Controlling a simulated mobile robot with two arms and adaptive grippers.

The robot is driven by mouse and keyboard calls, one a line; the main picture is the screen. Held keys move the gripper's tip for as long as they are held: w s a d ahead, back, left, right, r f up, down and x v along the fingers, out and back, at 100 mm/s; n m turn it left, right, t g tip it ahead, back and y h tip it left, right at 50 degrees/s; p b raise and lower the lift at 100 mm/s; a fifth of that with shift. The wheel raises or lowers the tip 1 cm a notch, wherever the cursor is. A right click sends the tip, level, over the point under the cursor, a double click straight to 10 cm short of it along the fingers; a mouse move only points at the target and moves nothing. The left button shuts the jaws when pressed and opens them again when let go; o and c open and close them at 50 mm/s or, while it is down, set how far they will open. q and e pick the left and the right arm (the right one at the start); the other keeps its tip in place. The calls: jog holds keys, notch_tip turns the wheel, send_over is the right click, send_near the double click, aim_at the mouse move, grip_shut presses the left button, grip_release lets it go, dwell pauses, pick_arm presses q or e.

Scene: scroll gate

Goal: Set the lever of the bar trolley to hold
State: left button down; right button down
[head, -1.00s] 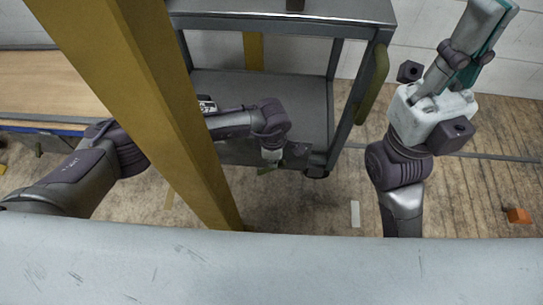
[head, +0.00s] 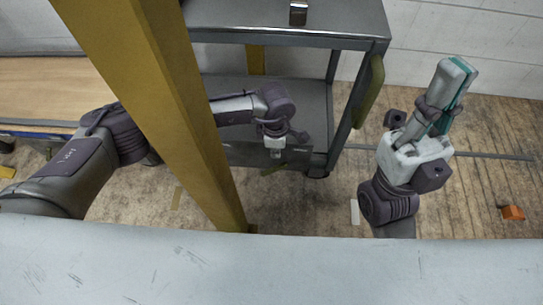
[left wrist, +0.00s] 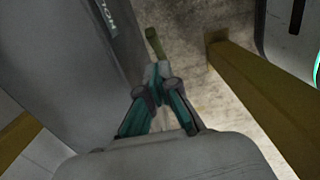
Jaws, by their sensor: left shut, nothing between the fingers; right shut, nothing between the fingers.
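The bar trolley (head: 265,95) is a grey two-shelf cart beyond the yellow post in the head view. My left gripper (head: 274,152) is shut and points down at its lower front edge. In the left wrist view its fingertips (left wrist: 157,74) are together, beside a grey panel (left wrist: 75,75) with partly visible lettering reading "HOL". A short olive bar (left wrist: 155,42), possibly the lever, shows just beyond the fingertips; I cannot tell whether they touch. The lever's setting is unclear. My right gripper (head: 447,95) is shut, raised at the right, away from the trolley.
A yellow post (head: 160,105) stands between me and the trolley, in front of my left arm. An olive handle (head: 369,92) runs along the trolley's right side. A small metallic object (head: 298,13) stands on top. An orange block (head: 512,212) lies on open floor.

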pick_arm(q)
jog(key=shift+d+r+p, duration=0.15)
jog(key=shift+d+r, duration=0.15)
jog(key=shift+r, duration=0.4)
jog(key=shift+d+r+p, duration=0.2)
jog(key=shift+d+r, duration=0.05)
jog(key=shift+r, duration=0.45)
jog(key=shift+d+r+p, duration=0.15)
jog(key=shift+d+r, duration=0.15)
jog(key=shift+r, duration=0.4)
